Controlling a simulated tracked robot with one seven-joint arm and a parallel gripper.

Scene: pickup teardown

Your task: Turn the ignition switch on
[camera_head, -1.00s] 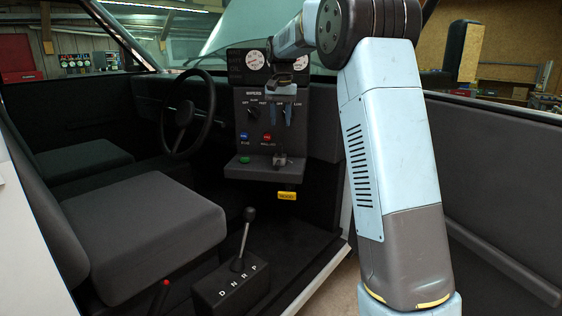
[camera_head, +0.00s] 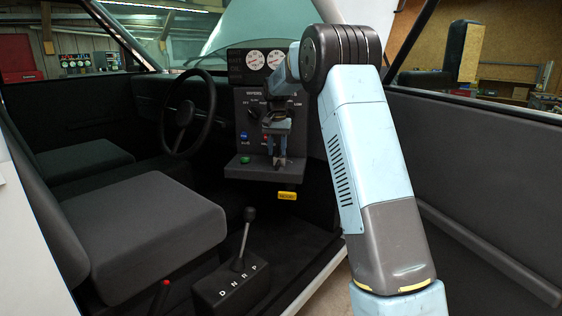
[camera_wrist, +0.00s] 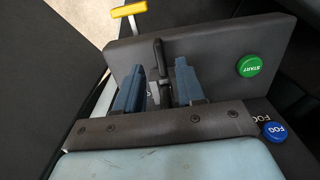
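The ignition switch (camera_wrist: 161,62) shows in the wrist view as a dark upright lever on a grey plate, on the small ledge (camera_wrist: 215,48) beside the green START button (camera_wrist: 249,65). Its label is mostly hidden. My gripper (camera_wrist: 160,88) is open, with one blue-grey finger on each side of the switch and gaps visible between. In the head view my gripper (camera_head: 277,152) points down just over the ledge (camera_head: 245,171) and mostly covers the switch. I cannot tell whether a finger touches it.
The dash panel (camera_head: 247,113) with knobs and buttons stands behind my gripper. A blue FOG button (camera_wrist: 275,131) is near my gripper's body. A yellow handle (camera_head: 287,196) is below the ledge. The steering wheel (camera_head: 187,113) is to the left, the gear lever (camera_head: 244,236) below.

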